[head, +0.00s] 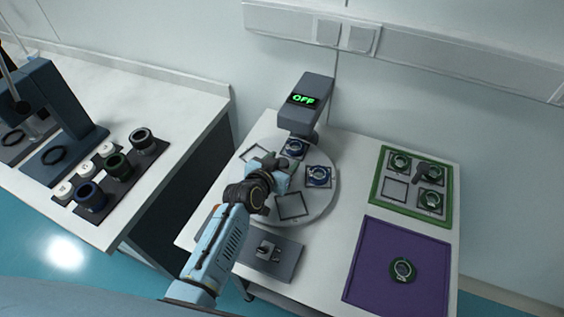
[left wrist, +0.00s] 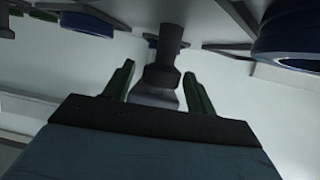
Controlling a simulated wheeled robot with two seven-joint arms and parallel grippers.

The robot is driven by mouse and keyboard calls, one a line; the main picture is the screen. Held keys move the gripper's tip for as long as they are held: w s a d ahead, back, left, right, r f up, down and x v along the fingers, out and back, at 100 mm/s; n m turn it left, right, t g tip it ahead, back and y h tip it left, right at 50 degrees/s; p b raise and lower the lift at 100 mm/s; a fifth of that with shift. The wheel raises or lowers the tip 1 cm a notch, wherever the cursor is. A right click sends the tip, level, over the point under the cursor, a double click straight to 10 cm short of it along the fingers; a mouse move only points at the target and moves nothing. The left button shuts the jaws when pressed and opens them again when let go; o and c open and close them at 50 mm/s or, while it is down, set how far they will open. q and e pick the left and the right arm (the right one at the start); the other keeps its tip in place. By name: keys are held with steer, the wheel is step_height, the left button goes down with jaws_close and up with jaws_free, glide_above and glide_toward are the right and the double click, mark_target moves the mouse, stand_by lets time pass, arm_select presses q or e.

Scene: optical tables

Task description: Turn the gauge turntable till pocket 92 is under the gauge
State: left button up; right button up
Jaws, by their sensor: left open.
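The round gauge turntable (head: 322,204) is light grey, with square-framed pockets. A blue ringed part sits under the gauge (head: 305,95) and another blue part (head: 318,176) sits to its right. Two frames, at front (head: 292,206) and back left, look empty. The gauge display reads OFF in green. Pocket numbers are unreadable. My left gripper (head: 270,163) is over the turntable and hides its middle. In the left wrist view, its two dark green fingers (left wrist: 158,88) are open, with a grey knob-like post (left wrist: 168,50) between them; contact cannot be told. My right gripper is out of view.
A grey plate with a small fitting (head: 265,250) lies in front of the turntable. To the right are a green-rimmed tray (head: 447,190) with several parts and a purple mat (head: 375,265) with one part. A bench (head: 185,95) with lenses stands left, across a gap.

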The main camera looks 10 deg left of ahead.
arm_select(q)
jaws_close()
stand_by(0.4)
steer(key=shift+w+r+h, duration=0.1)
steer(key=shift+w+h, duration=0.05)
steer(key=shift+h, duration=0.15)
